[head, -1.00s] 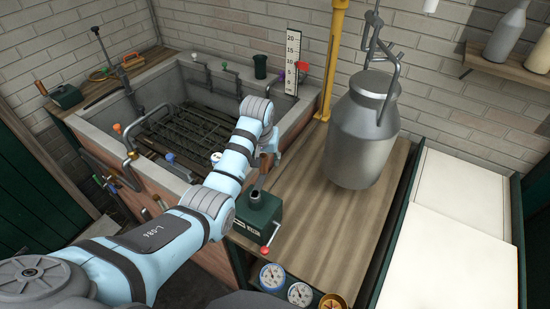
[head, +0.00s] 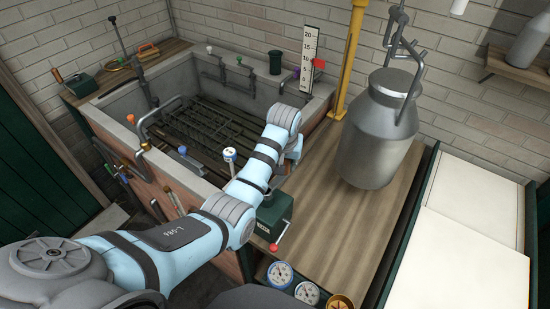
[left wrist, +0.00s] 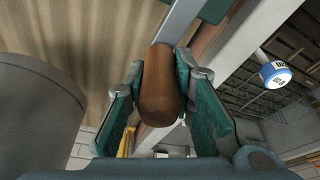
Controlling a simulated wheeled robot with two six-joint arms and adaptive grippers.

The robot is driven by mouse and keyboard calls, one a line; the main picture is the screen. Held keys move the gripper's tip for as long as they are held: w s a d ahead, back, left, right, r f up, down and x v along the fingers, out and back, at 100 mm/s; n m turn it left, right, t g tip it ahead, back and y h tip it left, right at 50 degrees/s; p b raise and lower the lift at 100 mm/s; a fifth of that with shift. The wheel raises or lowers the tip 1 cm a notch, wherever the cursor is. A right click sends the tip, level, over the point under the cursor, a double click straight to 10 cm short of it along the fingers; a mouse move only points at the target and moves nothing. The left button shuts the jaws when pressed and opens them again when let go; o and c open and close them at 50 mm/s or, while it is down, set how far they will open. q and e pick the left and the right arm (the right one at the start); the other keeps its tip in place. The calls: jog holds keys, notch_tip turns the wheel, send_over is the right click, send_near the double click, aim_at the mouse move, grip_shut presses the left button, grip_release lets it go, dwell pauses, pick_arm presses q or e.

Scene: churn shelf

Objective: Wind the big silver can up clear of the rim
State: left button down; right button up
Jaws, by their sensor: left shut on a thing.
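The big silver can (head: 372,140) hangs upright from a grey hook (head: 402,45) over the wooden board (head: 325,210), right of the stone trough; I cannot tell whether its base touches the board. A grey curved surface (left wrist: 38,105) at the left of the left wrist view looks like the can's side. The green winch box (head: 275,210) stands near the trough's right wall. My left gripper (left wrist: 161,80) is shut around a brown wooden handle (left wrist: 160,100). In the head view my left gripper (head: 291,160) is above the box, and my arm partly hides the handle.
The stone trough's rim (head: 308,100) carries a white scale (head: 309,55) with a red marker and several coloured knobs. A yellow post (head: 351,55) stands between trough and can. Dials (head: 280,273) sit at the board's front. White panels (head: 465,230) lie to the right.

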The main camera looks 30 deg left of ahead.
pick_arm(q)
jog(key=s+d, duration=0.6)
jog(key=s, duration=0.1)
jog(key=shift+s+d+f, duration=0.15)
jog(key=shift+s+d, duration=0.15)
jog(key=c, duration=1.3)
grip_release()
jog(key=shift+r, duration=0.2)
jog(key=shift+w, duration=0.1)
